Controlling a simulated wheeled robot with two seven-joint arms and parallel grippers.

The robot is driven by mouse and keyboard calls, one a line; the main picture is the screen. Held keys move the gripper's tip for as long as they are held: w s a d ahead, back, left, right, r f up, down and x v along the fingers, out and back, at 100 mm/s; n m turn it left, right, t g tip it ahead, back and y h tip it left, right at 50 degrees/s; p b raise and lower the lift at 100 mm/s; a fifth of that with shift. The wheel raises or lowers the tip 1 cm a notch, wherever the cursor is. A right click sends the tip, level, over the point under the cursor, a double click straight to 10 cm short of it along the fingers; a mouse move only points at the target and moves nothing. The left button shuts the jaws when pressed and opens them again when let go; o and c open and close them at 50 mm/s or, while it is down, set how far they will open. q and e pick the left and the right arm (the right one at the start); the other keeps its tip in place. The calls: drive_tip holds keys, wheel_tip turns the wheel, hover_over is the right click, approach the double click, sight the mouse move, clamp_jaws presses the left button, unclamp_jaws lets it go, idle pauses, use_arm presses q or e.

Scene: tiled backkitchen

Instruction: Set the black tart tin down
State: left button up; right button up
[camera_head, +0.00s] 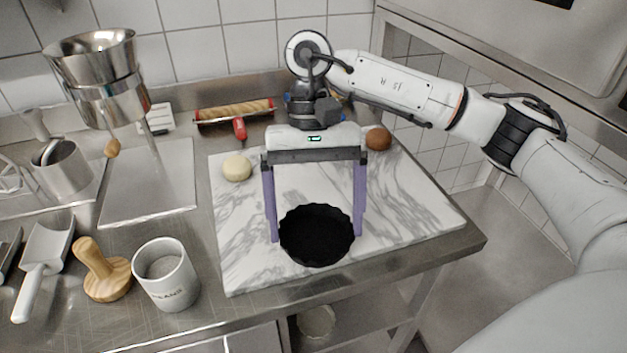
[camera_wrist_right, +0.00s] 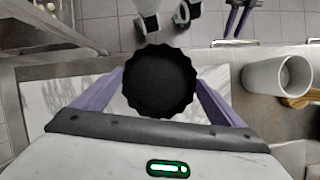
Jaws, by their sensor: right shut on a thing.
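The black tart tin (camera_head: 316,236) is a round, fluted, dark dish. My right gripper (camera_head: 318,238) points down with its two purple fingers on either side of the tin, shut on it. The tin looks about level, over the front part of the marble slab (camera_head: 400,215). I cannot tell whether its base touches the slab. In the right wrist view the tin (camera_wrist_right: 160,82) sits between the fingertips. My left gripper (camera_wrist_right: 238,20) shows only in part at the top of that view, its opening unclear; it is out of the head view.
On the slab are a pale dough ball (camera_head: 237,168) and a brown ball (camera_head: 378,138). A white mug (camera_head: 167,274) and wooden press (camera_head: 101,272) stand left. The slab's right side is clear; the counter edge (camera_head: 400,262) is close in front.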

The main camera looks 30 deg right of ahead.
drive_tip(key=w+d+m+t+b, duration=0.1)
drive_tip(key=m, duration=0.2)
drive_tip(key=w+d+r+m+t+y+b, duration=0.1)
drive_tip(key=m, duration=0.2)
drive_tip(key=w+d+m+t+y+b, duration=0.1)
drive_tip(key=m, duration=0.3)
drive_tip(key=shift+w+d+r+b, duration=0.1)
drive_tip(key=shift+w+r+b, duration=0.15)
drive_tip(key=shift+w+b, duration=0.1)
drive_tip(key=w+d+r+m+t+h+b, duration=0.1)
drive_tip(key=w+d+r+m+t+b, duration=0.4)
drive_tip(key=m, duration=1)
approach(327, 199)
drive_tip(key=shift+w+a+h, duration=0.4)
drive_tip(key=shift+w+a, duration=0.3)
drive_tip(key=shift+w, duration=0.05)
drive_tip(key=shift+f+b, duration=0.3)
drive_tip(key=shift+f, duration=0.35)
wheel_tip(327, 199, down, 3)
drive_tip(key=shift+f, duration=0.1)
use_arm(q)
wheel_tip(327, 199, down, 8)
drive_tip(key=d, duration=0.2)
drive_tip(key=shift+s+f+b, duration=0.1)
drive_tip(key=shift+f+b, duration=0.1)
drive_tip(key=shift+b, duration=0.1)
use_arm(e)
drive_tip(key=shift+f, duration=0.1)
